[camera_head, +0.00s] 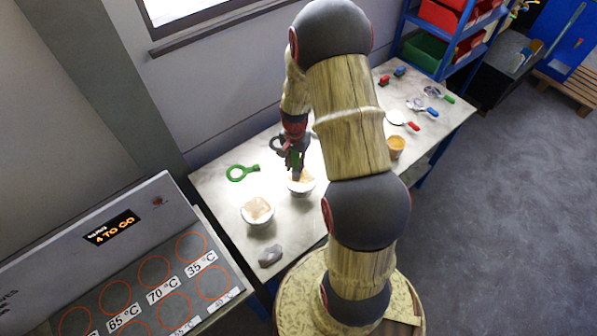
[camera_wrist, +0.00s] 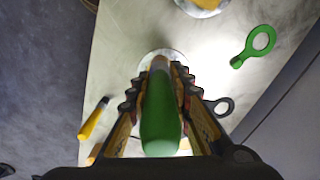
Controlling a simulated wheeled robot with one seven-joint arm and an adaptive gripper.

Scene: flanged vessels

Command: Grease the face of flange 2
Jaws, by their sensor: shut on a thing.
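My gripper (camera_head: 294,160) points down over a white round vessel (camera_head: 301,187) with a tan top on the bench. In the wrist view my gripper (camera_wrist: 160,82) is shut on a green-handled tool (camera_wrist: 162,122) with a tan tip. The tip lies over the vessel (camera_wrist: 150,57); I cannot tell whether it touches. A second white vessel (camera_head: 257,211) with a tan top stands to the left and nearer. No flange number is readable, so I cannot tell which is flange 2. The tool and gripper hide much of the vessel below.
A green ring tool (camera_head: 242,172) and a dark ring tool (camera_wrist: 220,106) lie nearby. A grey lump (camera_head: 270,256) lies at the front edge. An orange cup (camera_head: 396,146) and several coloured-handled tools are on the right. A heating panel (camera_head: 150,285) stands left.

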